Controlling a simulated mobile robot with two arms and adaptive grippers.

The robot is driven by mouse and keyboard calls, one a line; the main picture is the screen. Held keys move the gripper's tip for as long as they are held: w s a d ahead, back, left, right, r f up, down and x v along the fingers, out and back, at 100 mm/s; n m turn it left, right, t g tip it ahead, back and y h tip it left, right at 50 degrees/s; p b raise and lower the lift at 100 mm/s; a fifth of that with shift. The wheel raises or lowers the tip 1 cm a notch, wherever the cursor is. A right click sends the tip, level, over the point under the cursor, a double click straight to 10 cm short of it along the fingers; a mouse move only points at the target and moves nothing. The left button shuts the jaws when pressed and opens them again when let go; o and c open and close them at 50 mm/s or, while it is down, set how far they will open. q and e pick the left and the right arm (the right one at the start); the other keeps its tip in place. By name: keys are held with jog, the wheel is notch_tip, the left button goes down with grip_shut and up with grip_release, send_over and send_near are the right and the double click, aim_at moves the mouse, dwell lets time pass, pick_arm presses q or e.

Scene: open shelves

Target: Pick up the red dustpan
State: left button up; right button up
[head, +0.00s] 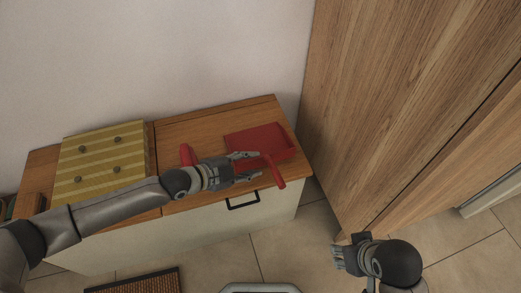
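The red dustpan (257,140) lies on the wooden top of the low cabinet, toward its right end. Its handle (275,175) points to the front edge and reaches slightly past it. My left gripper (258,165) is at the dustpan, with its fingers apart on either side of the handle near where it joins the pan. I cannot see clear contact with the handle. My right gripper (335,257) is low at the right, above the floor and away from the dustpan; its fingers are small, and I cannot tell whether they are parted.
A small yellow striped drawer box (100,165) stands on the cabinet top (200,130) at the left. Another red object (186,154) sits behind my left wrist. A tall wooden wardrobe (400,90) stands close on the right. A brown mat (140,282) lies on the tiled floor.

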aim_at(264, 160)
pick_arm(q)
jog(key=shift+w+d+f, duration=0.3)
jog(key=shift+d, duration=0.1)
jog(key=b+x, duration=0.1)
jog(key=x, duration=0.3)
jog(key=shift+w+d+f+b, duration=0.1)
jog(key=shift+w+f+b, duration=0.1)
jog(key=shift+b, duration=0.1)
jog(key=shift+w+d+f, duration=0.1)
jog(key=shift+d, duration=0.05)
grip_shut()
pick_arm(e)
jog(key=w+a+r+t+y, duration=0.1)
jog(key=w+a+r+t, duration=0.1)
jog(key=w+t, duration=0.2)
jog(key=w, duration=0.3)
jog(key=shift+a, duration=0.15)
